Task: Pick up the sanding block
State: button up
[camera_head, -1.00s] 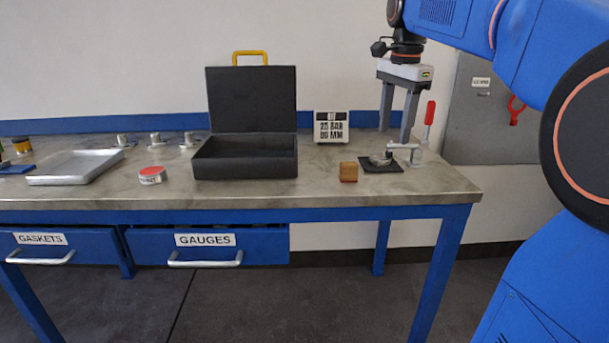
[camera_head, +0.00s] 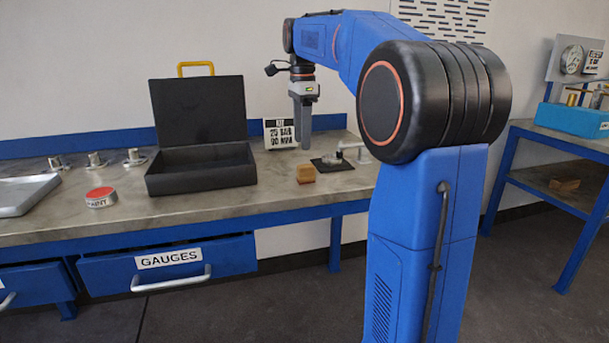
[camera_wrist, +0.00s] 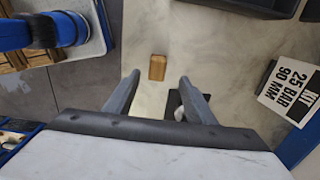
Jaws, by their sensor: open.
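The sanding block appears to be the small orange-brown block (camera_head: 305,173) on the workbench, between the open black case and the dark pad. It also shows in the wrist view (camera_wrist: 157,67), just beyond the fingertips and roughly midway between them. My gripper (camera_head: 303,145) points down above the bench, near the block in the head view, with its fingers overlapping edge-on. In the wrist view my gripper (camera_wrist: 159,76) has its two fingers well apart, with nothing held between them. The exact height above the block cannot be told.
The black case (camera_head: 200,165) stands left of the block. A dark pad (camera_head: 332,165) with a small metal part and a clamp (camera_head: 353,150) lies right. A lettered sign (camera_head: 280,133) stands behind. A red-topped tin (camera_head: 101,197) is farther left. Bare bench lies before the block.

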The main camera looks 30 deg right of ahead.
send_over(306, 165)
jog(key=f, duration=0.4)
jog(key=shift+w+a+f, duration=0.15)
jog(key=shift+w+a, duration=0.05)
jog(key=shift+a, duration=0.2)
jog(key=f, duration=0.4)
jog(key=shift+s+d+f, duration=0.1)
jog(key=shift+s+d, duration=0.2)
jog(key=shift+s, duration=0.05)
jog(key=shift+f, duration=0.65)
jog(key=shift+c, duration=0.3)
jog(key=c, duration=1.1)
jog(key=shift+r, duration=0.15)
